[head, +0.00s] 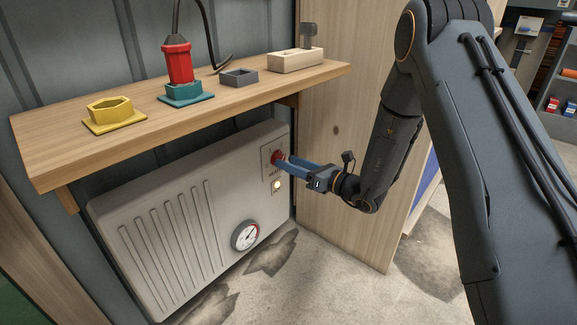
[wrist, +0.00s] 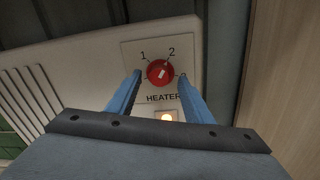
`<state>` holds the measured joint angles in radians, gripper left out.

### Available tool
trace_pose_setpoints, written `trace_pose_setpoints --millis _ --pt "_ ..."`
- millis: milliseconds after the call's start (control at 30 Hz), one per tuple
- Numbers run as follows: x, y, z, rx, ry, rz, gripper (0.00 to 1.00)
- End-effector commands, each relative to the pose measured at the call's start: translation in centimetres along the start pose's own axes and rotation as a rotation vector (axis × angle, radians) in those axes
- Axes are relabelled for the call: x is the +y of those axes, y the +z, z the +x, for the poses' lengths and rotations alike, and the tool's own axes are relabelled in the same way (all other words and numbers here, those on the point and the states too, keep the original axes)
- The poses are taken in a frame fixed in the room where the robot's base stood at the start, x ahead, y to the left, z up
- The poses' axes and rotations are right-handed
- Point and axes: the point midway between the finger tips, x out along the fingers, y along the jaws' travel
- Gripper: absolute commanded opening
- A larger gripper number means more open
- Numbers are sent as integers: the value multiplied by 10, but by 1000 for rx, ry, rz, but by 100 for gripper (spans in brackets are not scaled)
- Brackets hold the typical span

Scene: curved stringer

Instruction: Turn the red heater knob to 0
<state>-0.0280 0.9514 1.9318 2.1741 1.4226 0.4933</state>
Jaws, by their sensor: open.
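The red heater knob (wrist: 160,73) sits on a light plate (wrist: 133,52) marked 1, 2 and HEATER. Its white mark leans up and slightly right, roughly toward the 2. No 0 is readable; the left finger covers part of the plate. My gripper (wrist: 160,80) is open, with one blue fingertip on each side of the knob. I cannot tell whether they touch it. In the head view the knob (head: 276,157) is partly hidden by the gripper (head: 284,162) at the heater's upper right. The heater (head: 190,215) is a pale ribbed panel.
A small lamp (wrist: 166,116) below the knob glows. A round dial gauge (head: 245,235) is lower on the heater. A wooden shelf (head: 130,140) overhangs the heater, bearing a yellow hex piece (head: 110,109), a red tool (head: 177,63) and blocks. A wooden panel (head: 340,200) stands close on the right.

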Motion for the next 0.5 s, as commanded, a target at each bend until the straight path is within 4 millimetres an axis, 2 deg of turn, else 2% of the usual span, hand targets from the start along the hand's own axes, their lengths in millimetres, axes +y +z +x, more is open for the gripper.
trace_pose_setpoints --millis 133,400,433,500 --pt "0 0 11 0 0 0 47" --pt "0 0 12 1 0 0 47" --pt "0 0 12 1 0 0 45" --pt "0 0 12 1 0 0 33"
